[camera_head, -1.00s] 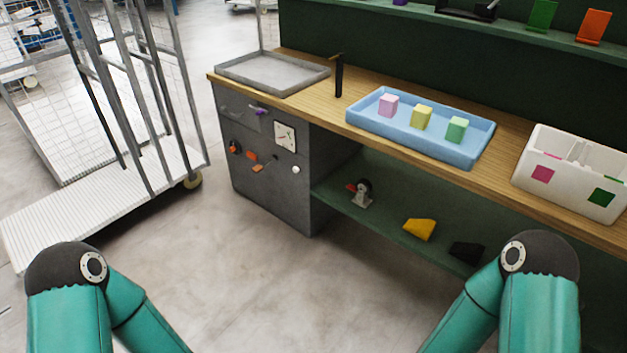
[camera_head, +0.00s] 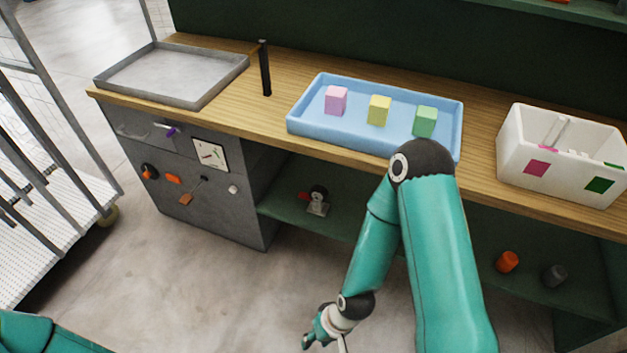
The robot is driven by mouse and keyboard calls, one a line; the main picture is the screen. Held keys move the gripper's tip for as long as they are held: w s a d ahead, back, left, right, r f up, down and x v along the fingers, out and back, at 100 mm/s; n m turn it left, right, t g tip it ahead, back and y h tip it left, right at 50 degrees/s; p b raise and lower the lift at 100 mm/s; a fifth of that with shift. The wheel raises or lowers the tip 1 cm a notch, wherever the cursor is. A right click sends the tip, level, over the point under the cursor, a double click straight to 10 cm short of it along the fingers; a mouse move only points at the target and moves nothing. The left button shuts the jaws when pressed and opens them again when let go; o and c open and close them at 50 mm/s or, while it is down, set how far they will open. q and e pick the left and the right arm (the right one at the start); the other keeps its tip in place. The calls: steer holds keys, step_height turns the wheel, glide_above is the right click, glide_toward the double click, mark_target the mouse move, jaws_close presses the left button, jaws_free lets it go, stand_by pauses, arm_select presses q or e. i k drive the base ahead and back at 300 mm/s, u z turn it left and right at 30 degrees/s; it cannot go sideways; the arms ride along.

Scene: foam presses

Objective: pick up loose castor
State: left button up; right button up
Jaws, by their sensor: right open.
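The loose castor (camera_head: 317,203) is a small dark wheel on a light metal bracket. It sits on the green lower shelf (camera_head: 284,207) under the bench, near the grey drawer cabinet. My right gripper (camera_head: 326,342) is at the bottom edge of the view, partly cut off, open and with nothing seen in it. It is over the floor, lower in the picture than the castor and clear of it. My left gripper is out of view; only a bit of my left arm shows at the lower left.
The grey cabinet (camera_head: 225,209) with knobs and handles stands left of the castor. A small red thing (camera_head: 303,196) lies beside the castor. Above are the wooden bench top (camera_head: 262,115), a blue tray (camera_head: 305,128) and a white bin (camera_head: 513,163). A wheeled cage trolley (camera_head: 40,215) stands left.

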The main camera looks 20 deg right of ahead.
mark_target(319, 194)
steer(key=z, duration=0.3)
steer(key=i, duration=0.85)
steer(key=z, duration=0.65)
